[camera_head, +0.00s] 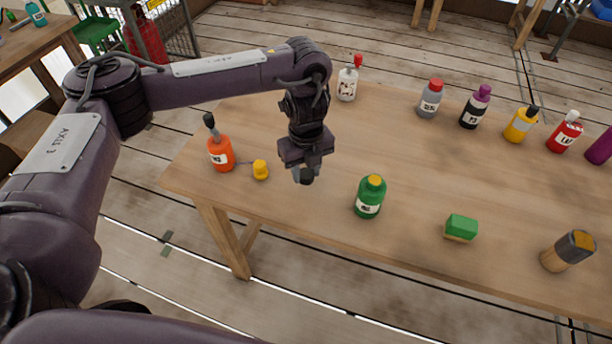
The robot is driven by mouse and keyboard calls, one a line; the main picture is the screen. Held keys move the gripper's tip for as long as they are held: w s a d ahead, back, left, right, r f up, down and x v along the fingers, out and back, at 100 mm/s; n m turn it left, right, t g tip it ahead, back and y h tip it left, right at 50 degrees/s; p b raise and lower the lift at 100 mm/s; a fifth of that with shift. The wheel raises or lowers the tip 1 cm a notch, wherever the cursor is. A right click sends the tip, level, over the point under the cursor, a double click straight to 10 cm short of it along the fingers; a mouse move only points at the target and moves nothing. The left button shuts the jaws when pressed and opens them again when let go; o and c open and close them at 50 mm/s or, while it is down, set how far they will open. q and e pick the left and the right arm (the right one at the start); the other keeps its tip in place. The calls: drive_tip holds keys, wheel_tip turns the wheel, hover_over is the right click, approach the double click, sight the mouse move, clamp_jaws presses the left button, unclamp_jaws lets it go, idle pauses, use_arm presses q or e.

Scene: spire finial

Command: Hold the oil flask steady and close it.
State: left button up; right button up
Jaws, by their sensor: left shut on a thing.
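My left gripper (306,168) points down above the table, shut on a small dark round piece (307,176) that looks like a cap. A green bottle (369,199) with a white label stands upright to its right, apart from it; its top shows yellow-orange. An orange bottle (221,155) with a dark, slim neck piece stands upright to the left. A small yellow cap-like piece (260,170) lies between that bottle and my gripper. Labels are too small to read, so I cannot tell which bottle is the oil flask. My right gripper is not in view.
The wooden table (330,240) holds a green-topped block (461,228) and a dark-tipped wooden brush-like object (568,251) at the right front. A white bottle (348,82), a grey bottle (429,98) and several others stand along the back. The table's middle is clear.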

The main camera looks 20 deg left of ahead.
sight(306, 173)
use_arm(q)
wheel_tip(306, 173, up, 16)
drive_tip(key=p, duration=0.2)
drive_tip(key=shift+r, duration=0.15)
